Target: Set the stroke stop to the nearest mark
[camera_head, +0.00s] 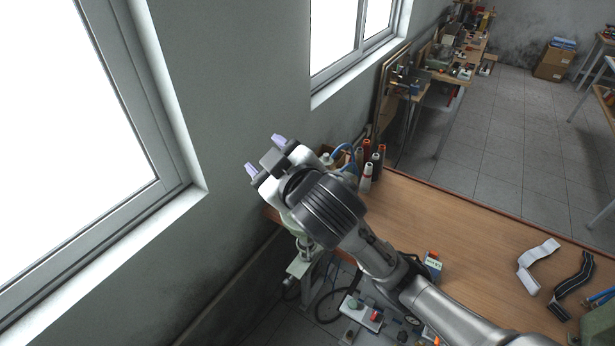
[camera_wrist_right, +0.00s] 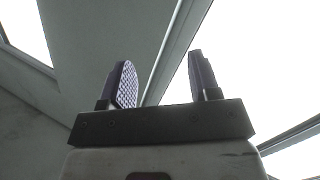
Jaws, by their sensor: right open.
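My right gripper (camera_head: 265,155) is raised over the left end of the wooden table, in front of the wall. Its two purple pads stand apart with nothing between them, as the right wrist view (camera_wrist_right: 162,78) also shows. Below it, a pale green machine (camera_head: 299,268) is partly hidden by my arm. A small panel with green and red buttons (camera_head: 360,313) is lower, near the table's front edge. I cannot make out a stroke stop or its marks in either view. My left gripper is not in view.
Thread spools (camera_head: 366,176) stand at the back left of the table (camera_head: 460,225). A white strip (camera_head: 538,262) and a dark strip (camera_head: 572,285) lie at right. The table's middle is clear. A window (camera_head: 70,120) is at left.

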